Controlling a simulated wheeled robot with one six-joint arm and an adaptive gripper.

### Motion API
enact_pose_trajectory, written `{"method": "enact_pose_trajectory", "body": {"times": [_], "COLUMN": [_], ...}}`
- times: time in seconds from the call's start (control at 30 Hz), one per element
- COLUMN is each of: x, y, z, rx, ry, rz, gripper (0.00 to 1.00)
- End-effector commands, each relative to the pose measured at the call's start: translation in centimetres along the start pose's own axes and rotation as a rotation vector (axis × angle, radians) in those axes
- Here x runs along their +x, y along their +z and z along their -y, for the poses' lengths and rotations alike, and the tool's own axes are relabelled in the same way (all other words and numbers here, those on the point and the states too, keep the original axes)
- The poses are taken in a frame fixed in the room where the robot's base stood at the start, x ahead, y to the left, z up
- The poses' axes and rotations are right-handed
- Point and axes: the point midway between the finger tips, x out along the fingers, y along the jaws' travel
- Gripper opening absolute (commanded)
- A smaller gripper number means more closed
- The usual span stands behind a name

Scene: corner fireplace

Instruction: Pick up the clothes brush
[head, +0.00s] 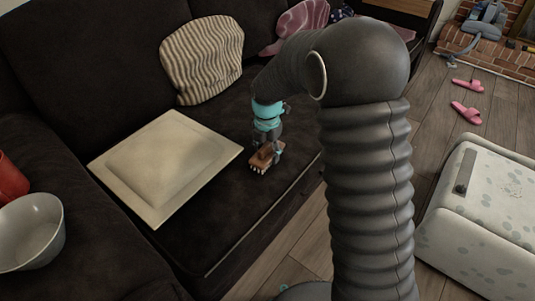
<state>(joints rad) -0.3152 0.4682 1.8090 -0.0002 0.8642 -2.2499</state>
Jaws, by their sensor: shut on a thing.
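The clothes brush (262,160) is a small brown block with pale bristles along its lower side. It is on or just above the dark sofa seat, close to the seat's front edge; I cannot tell whether it touches the seat. My gripper (268,148) points down from above and is shut on the brush, with a finger at its right side. My grey arm fills the middle right of the head view and hides part of the sofa and floor behind it.
A square cream cushion (165,165) lies left of the brush. A striped cushion (202,60) leans on the sofa back. A grey bowl (32,232) and a red object (10,180) are at left. A spotted white ottoman (485,215) and pink slippers (466,112) are at right.

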Motion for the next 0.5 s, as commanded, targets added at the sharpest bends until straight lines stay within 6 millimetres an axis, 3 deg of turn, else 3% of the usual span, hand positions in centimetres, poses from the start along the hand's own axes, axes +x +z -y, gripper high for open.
{"method": "enact_pose_trajectory", "body": {"times": [0.27,0.5], "x": [-0.1,-1.9], "y": [0.0,0.1], "z": [0.0,-0.1], "rx": [0.0,0.0], "ry": [0.001,0.003], "rz": [0.0,0.002], "gripper": [0.16,0.16]}}
